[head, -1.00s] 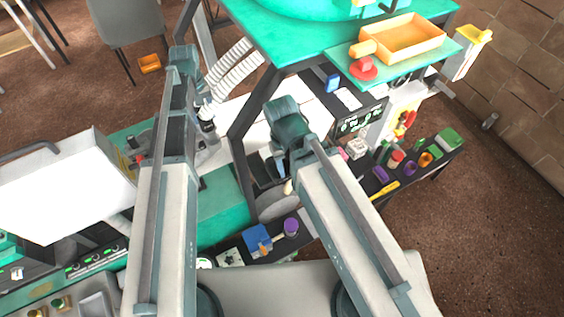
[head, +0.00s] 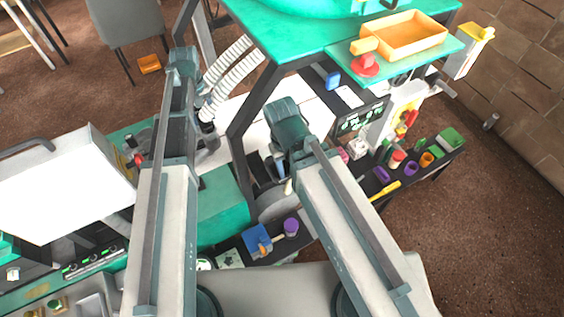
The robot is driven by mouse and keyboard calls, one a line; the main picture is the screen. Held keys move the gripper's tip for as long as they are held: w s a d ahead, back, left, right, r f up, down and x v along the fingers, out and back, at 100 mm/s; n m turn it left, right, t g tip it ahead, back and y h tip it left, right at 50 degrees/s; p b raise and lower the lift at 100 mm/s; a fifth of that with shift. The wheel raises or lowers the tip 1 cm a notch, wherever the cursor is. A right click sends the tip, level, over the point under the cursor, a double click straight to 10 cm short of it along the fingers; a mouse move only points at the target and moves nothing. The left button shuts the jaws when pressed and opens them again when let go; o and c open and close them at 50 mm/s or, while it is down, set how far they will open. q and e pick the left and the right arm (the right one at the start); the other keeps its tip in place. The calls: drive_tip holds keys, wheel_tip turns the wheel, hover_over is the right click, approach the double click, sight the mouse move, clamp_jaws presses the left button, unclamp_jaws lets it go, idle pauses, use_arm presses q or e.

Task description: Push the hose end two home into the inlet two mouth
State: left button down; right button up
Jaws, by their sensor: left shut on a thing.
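Two ribbed white hoses show at the upper left centre. I cannot make out the inlet two mouth; that area is small and partly covered by my arm. Whether the hose end touches an inlet cannot be told. My right gripper (head: 282,180) hangs below its wrist near the middle, mostly hidden by my right arm, and its jaws cannot be read.
A teal table (head: 300,40) stands at the top, with an orange tray (head: 405,38) on a side shelf. A dark bench with several coloured parts is at the right. A white box-shaped cover (head: 65,185) is at the left, and a teal block (head: 222,200) sits between my arms.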

use_arm(q)
drive_tip(key=shift+f+b, duration=2.1)
drive_tip(key=shift+f, duration=0.05)
drive_tip(key=shift+c, duration=0.6)
unclamp_jaws()
wheel_tip(320, 180, up, 4)
drive_tip(key=p, duration=0.4)
drive_tip(key=shift+r, duration=0.1)
wheel_tip(320, 180, up, 8)
drive_tip(key=p, duration=0.7)
drive_tip(key=shift+f+p, duration=0.2)
drive_tip(key=shift+p, duration=0.2)
drive_tip(key=shift+f, duration=0.1)
